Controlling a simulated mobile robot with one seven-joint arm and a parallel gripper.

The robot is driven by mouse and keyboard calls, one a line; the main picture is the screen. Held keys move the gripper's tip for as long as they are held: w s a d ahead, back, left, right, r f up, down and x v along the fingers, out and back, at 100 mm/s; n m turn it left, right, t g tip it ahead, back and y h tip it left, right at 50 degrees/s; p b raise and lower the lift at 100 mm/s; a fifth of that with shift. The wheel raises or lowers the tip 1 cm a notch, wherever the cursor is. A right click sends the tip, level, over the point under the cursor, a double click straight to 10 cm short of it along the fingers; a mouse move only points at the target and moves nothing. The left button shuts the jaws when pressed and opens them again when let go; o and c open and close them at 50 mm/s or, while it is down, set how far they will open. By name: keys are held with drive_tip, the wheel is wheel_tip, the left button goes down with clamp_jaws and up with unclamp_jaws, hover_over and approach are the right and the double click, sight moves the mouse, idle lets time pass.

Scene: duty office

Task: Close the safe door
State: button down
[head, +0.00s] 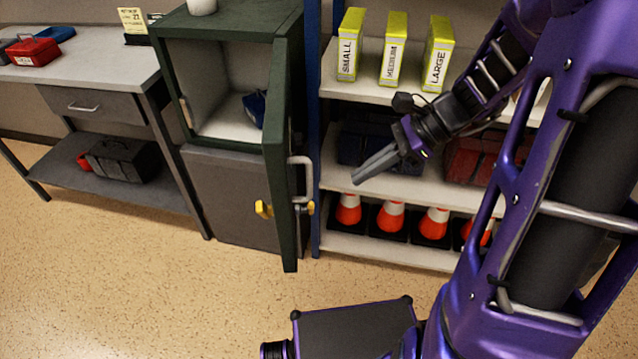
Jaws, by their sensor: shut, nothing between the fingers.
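The green safe (222,22) stands left of centre in the head view, on a grey base cabinet (232,200). Its door (284,150) is open and swung out toward me, seen nearly edge-on. A metal handle (306,175) and a yellow-ended knob (264,209) are on the door. A blue item (255,108) lies inside the safe on its light floor. My gripper (357,180) is shut and empty. It is right of the door and its handle, apart from them in the picture, in front of the shelf unit.
A shelf unit (400,190) stands right of the safe, with boxes marked SMALL (350,45), MEDIUM (393,50) and LARGE (437,55), and orange cones (390,217) below. A workbench (75,72) with a red toolbox (32,52) is at left. The floor (150,275) in front is clear.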

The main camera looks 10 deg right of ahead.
sight(304, 200)
drive_tip(key=shift+a+r+b+x, duration=0.35)
drive_tip(key=shift+b+x, duration=0.1)
drive_tip(key=shift+x, duration=1.65)
drive_tip(key=shift+a+r+b+x, duration=0.3)
drive_tip(key=shift+b+x, duration=0.15)
drive_tip(key=shift+x, duration=1.65)
drive_tip(key=shift+a+r+b+x, duration=0.35)
drive_tip(key=shift+b+x, duration=0.1)
drive_tip(key=shift+x, duration=1.65)
drive_tip(key=shift+w+a, duration=0.1)
drive_tip(key=shift+a, duration=0.05)
